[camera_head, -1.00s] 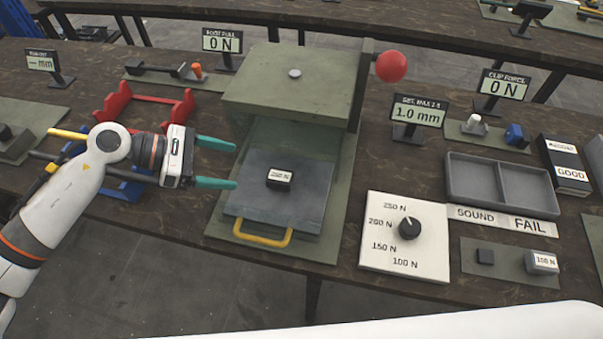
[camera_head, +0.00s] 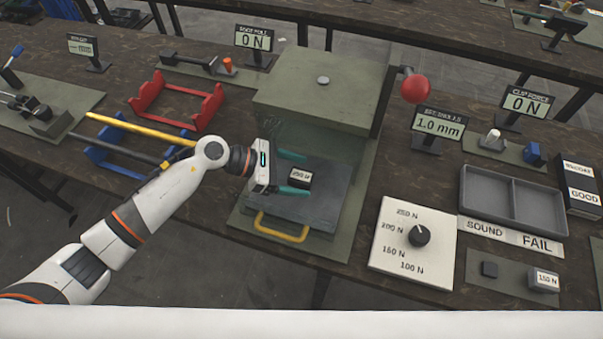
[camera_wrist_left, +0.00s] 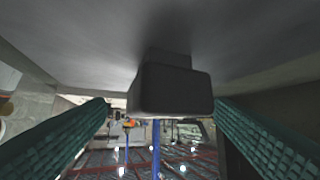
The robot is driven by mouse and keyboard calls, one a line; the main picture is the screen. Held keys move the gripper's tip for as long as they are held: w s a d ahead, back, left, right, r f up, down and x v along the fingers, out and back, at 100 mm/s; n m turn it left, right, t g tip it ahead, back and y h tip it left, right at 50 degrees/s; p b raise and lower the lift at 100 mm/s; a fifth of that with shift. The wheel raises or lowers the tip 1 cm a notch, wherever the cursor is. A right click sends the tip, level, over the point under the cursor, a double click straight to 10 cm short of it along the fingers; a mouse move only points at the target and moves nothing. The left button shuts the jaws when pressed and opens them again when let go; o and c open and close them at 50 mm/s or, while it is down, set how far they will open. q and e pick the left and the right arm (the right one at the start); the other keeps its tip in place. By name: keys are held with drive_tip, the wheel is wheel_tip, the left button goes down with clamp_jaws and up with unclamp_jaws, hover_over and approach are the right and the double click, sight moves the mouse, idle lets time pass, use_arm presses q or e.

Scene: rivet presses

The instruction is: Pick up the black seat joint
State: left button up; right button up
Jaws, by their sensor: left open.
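The black seat joint (camera_head: 299,180), a small dark block with a white label on top, sits on the grey plate (camera_head: 335,198) of the green press. My left gripper (camera_head: 294,172) is open, with one teal finger on the far side of the block and one on the near side. In the left wrist view the dark block (camera_wrist_left: 172,92) stands between the two spread fingers (camera_wrist_left: 160,112), with gaps visible on both sides. Its label is not visible there. My right gripper is not in view.
The press's upper body (camera_head: 320,90) overhangs behind the plate. A yellow handle (camera_head: 280,232) is at the plate's front. A red ball knob (camera_head: 415,89) stands at right. A red cradle (camera_head: 175,103) and a blue rack (camera_head: 120,150) lie left. A dial board (camera_head: 412,245) is right.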

use_arm(q)
drive_tip(key=shift+a, duration=0.1)
drive_tip(key=c, duration=1.4)
drive_tip(key=shift+r, duration=0.1)
drive_tip(key=shift+c, duration=0.2)
